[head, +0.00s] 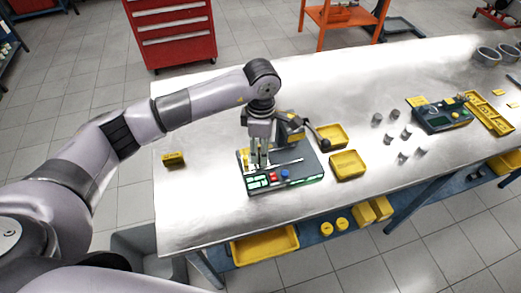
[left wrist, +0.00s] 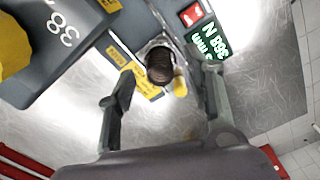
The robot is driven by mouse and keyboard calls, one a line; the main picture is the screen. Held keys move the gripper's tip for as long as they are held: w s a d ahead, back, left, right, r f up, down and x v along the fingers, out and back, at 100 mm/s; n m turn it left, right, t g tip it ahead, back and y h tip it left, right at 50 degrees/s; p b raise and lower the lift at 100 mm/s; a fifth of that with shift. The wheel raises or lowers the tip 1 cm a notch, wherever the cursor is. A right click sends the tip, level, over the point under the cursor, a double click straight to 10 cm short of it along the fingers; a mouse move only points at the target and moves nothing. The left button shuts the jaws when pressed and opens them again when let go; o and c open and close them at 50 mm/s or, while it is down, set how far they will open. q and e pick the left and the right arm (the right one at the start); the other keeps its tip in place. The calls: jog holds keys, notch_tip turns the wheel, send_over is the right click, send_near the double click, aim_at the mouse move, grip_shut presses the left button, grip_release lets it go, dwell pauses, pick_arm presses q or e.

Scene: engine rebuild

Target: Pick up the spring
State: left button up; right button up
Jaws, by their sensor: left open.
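A spring tester (head: 312,168) with a dark base, green display and red and blue buttons stands on the metal bench. My left gripper (head: 260,165) points down over this tester. In the left wrist view, a dark brown round coil that looks like the spring (left wrist: 160,66) sits on the tester's light round seat, seen end-on. The fingers of my left gripper (left wrist: 163,98) are open, one on each side of the coil in that picture, with gaps visible. I cannot make out the spring in the head view. My right gripper is not in view.
Two yellow trays (head: 348,165) stand right of the tester, beside its lever (head: 323,144). A yellow block (head: 173,160) lies to the left. Several metal cylinders (head: 405,133) and another device (head: 442,116) stand further right. The bench's front left is bare.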

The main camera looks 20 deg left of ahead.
pick_arm(q)
jog(key=shift+f, duration=1)
grip_shut()
